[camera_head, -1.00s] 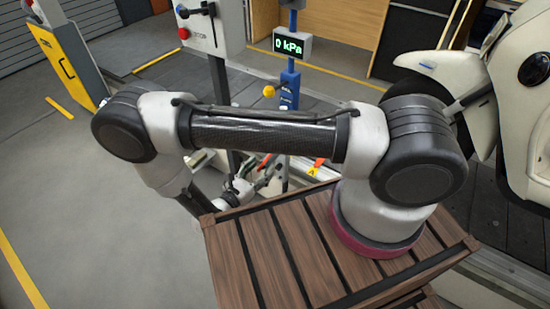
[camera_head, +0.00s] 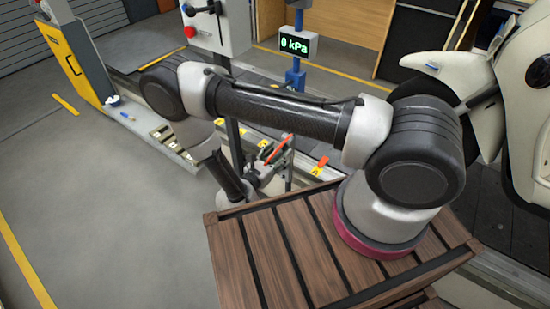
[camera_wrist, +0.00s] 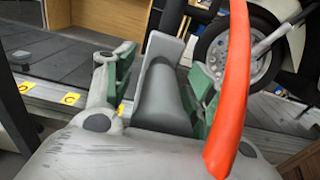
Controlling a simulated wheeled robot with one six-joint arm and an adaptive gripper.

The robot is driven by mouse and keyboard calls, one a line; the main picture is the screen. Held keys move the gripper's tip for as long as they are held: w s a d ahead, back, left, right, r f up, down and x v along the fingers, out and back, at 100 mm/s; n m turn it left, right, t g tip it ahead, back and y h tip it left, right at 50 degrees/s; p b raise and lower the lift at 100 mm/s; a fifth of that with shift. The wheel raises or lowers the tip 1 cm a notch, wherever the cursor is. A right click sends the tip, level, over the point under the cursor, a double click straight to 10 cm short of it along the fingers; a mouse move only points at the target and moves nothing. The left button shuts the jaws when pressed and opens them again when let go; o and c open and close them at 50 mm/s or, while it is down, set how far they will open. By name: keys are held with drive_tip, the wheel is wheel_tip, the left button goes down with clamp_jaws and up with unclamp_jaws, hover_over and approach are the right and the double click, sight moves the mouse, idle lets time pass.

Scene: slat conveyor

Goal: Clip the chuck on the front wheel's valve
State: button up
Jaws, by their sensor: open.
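The front wheel (camera_wrist: 237,52) shows at the upper right of the wrist view, with a dark tyre and pale rim, partly behind an orange hose (camera_wrist: 232,90). I cannot make out its valve. My gripper (camera_wrist: 162,72) is open, its green-padded fingers apart, with the wheel beyond and to the right. A grey shape stands between the fingers; I cannot tell whether it is part of my gripper. I cannot identify the chuck.
A white vehicle (camera_head: 530,90) stands at the right of the head view. A display (camera_head: 298,43) reads 0 kPa on a blue post (camera_head: 295,76). A control box (camera_head: 217,25) stands behind my arm. Yellow tags mark the conveyor edge (camera_wrist: 40,92). Grey floor (camera_head: 90,200) is clear at left.

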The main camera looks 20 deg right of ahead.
drive_tip(key=shift+w+d+r, duration=0.15)
drive_tip(key=shift+d, duration=0.15)
idle(0.4)
drive_tip(key=shift+d, duration=0.2)
idle(0.7)
drive_tip(key=shift+s, duration=0.25)
clamp_jaws()
drive_tip(key=shift+o, duration=1.8)
unclamp_jaws()
drive_tip(key=shift+d, duration=0.1)
drive_tip(key=v, duration=0.8)
drive_tip(key=shift+w, duration=0.3)
drive_tip(key=shift+a, duration=0.3)
drive_tip(key=shift+a, duration=0.1)
